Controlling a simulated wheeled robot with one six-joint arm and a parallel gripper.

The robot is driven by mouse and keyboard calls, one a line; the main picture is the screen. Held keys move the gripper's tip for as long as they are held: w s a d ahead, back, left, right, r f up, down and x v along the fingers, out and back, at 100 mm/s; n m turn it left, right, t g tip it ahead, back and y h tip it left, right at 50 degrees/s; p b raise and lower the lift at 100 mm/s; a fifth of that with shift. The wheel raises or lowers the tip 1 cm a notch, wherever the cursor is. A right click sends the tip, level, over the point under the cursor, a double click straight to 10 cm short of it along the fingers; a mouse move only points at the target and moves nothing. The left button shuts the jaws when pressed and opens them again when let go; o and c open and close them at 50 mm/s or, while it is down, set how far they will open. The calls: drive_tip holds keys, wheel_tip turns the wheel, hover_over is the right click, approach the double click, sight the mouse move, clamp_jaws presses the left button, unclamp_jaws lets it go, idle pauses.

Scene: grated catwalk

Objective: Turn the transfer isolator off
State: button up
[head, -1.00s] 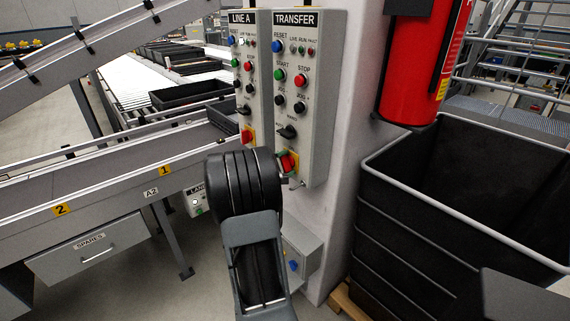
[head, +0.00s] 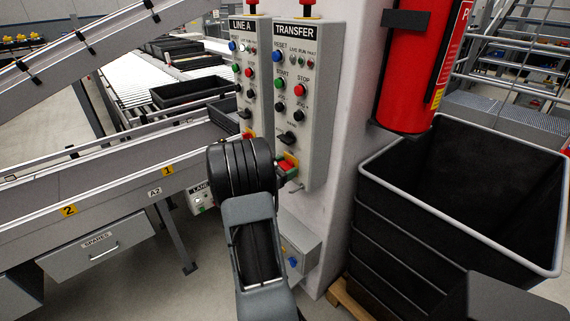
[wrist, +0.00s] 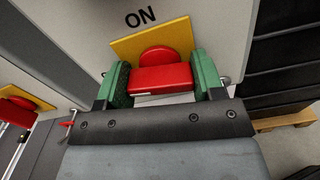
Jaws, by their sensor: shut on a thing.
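The TRANSFER panel (head: 318,120) is a grey box on a pale column, with buttons, a black selector and, at its bottom, the isolator's red handle (head: 287,165) on a yellow plate. In the wrist view the red handle (wrist: 160,78) sits between the two green pads of my gripper (wrist: 165,86), which is shut on it. The yellow plate (wrist: 180,33) shows behind the handle, and the word ON stands above it. My arm hides part of the panel's lower left in the head view.
The LINE A panel (head: 243,85) stands close on the left; its own red handle on yellow (wrist: 18,105) shows in the wrist view. A red extinguisher (head: 408,90) hangs right, above a black bin (head: 400,225). A conveyor (head: 110,200) runs on the left.

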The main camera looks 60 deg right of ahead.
drive_tip(key=shift+n+p, duration=0.5)
drive_tip(key=shift+n, duration=0.3)
drive_tip(key=o, duration=0.9)
drive_tip(key=shift+a, duration=0.1)
drive_tip(key=b+v, duration=0.1)
drive_tip(key=v, duration=1.2)
drive_tip(key=shift+w+a, duration=0.2)
drive_tip(key=shift+a, duration=0.1)
